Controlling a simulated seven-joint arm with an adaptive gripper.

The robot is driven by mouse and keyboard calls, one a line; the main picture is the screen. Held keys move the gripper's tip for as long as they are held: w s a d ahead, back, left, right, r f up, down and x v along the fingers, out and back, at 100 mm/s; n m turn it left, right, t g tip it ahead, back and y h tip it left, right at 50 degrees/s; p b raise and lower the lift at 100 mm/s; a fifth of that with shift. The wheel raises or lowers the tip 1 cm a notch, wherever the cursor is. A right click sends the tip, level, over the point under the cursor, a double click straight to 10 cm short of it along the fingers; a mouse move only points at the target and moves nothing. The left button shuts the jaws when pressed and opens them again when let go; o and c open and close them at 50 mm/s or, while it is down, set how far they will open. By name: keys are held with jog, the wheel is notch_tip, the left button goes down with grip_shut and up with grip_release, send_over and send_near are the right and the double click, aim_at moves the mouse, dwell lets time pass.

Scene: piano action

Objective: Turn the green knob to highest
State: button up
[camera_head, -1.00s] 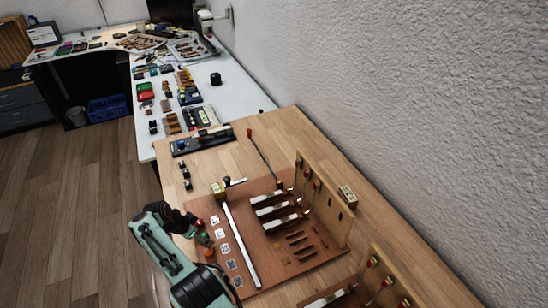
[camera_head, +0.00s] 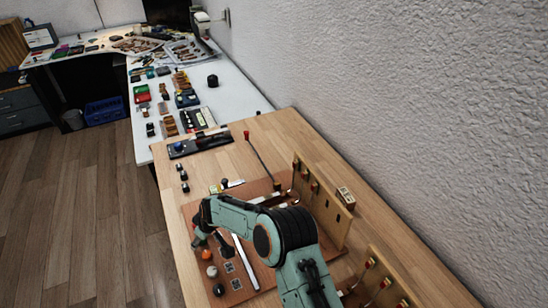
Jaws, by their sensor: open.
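My arm reaches in over the brown panel (camera_head: 241,292) of the piano action. Its wrist bends down at the panel's left edge. My gripper (camera_head: 199,242) is small and dark in the head view, low over the row of knobs there, and it is open. I cannot make out the green knob for sure; my wrist and gripper cover that part of the row. Whether my gripper touches a knob is too small to tell.
White label squares (camera_head: 237,283) lie beside the knobs. A long silver bar (camera_head: 244,258) crosses the panel. Upright wooden boards (camera_head: 326,208) with red-tipped parts stand to the right. A dark device (camera_head: 200,143) lies behind. The wooden table (camera_head: 285,127) is clear at the back right.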

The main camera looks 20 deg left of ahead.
jog(key=shift+w+n+g, duration=0.15)
jog(key=shift+n+g, duration=0.25)
jog(key=shift+n, duration=0.8)
jog(key=v, duration=0.7)
jog(key=shift+d+r, duration=0.1)
jog(key=shift+r, duration=0.05)
jog(key=w+d+r+t, duration=0.1)
jog(key=w+d+r, duration=0.2)
jog(key=r, duration=0.3)
jog(key=w+d+r+m+t, duration=0.1)
jog(key=w+d+r+t, duration=0.1)
jog(key=d+r, duration=0.4)
jog(key=w+d+r+m+t, duration=0.1)
jog(key=w+d+r, duration=0.3)
jog(key=r, duration=0.3)
jog(key=shift+w+d+t, duration=0.25)
jog(key=shift+d+t, duration=0.05)
jog(key=shift+d, duration=0.3)
jog(key=shift+f, duration=0.1)
